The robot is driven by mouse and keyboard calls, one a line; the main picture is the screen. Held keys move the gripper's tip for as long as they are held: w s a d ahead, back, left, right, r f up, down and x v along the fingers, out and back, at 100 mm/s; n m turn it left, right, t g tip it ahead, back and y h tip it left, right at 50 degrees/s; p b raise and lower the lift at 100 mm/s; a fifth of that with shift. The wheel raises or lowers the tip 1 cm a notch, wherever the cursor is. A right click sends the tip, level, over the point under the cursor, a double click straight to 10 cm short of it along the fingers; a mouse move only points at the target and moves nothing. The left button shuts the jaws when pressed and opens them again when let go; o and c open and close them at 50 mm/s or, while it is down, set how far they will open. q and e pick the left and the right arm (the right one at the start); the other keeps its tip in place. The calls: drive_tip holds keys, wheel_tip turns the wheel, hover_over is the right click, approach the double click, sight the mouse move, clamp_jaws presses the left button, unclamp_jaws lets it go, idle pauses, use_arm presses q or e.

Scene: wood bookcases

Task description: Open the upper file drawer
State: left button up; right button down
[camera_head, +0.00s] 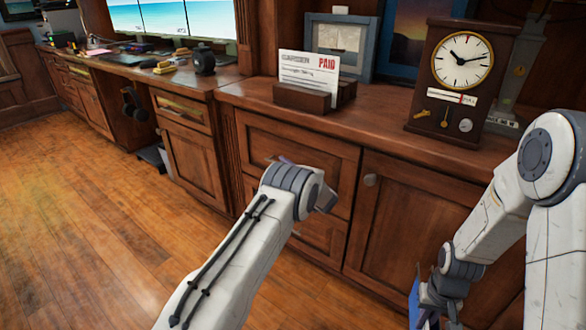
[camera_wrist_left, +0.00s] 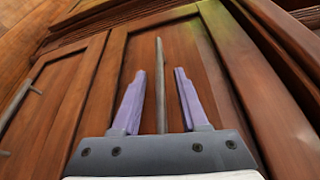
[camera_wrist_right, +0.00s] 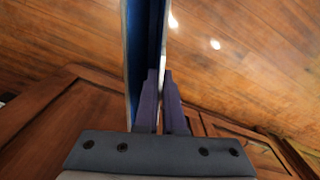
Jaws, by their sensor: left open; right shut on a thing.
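The upper file drawer (camera_head: 310,150) is a brown wood front below the counter, and it looks flush with the cabinet. My left gripper (camera_head: 287,161) is at its front, mostly hidden behind my own wrist in the head view. In the left wrist view, the open purple fingers (camera_wrist_left: 160,72) stand on either side of the drawer's grey bar handle (camera_wrist_left: 160,100), with gaps showing on both sides. My right gripper (camera_wrist_right: 161,75) is shut on a thin blue flat thing (camera_wrist_right: 133,50), perhaps a folder. This also shows at the lower right of the head view (camera_head: 414,300).
On the counter stand a card holder (camera_head: 300,100), a picture frame (camera_head: 340,45) and a wooden clock (camera_head: 460,80). The wood floor (camera_head: 100,230) at left is clear.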

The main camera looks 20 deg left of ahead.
use_arm(q)
clamp_jaws()
drive_tip(key=shift+d, duration=0.15)
idle(1.1)
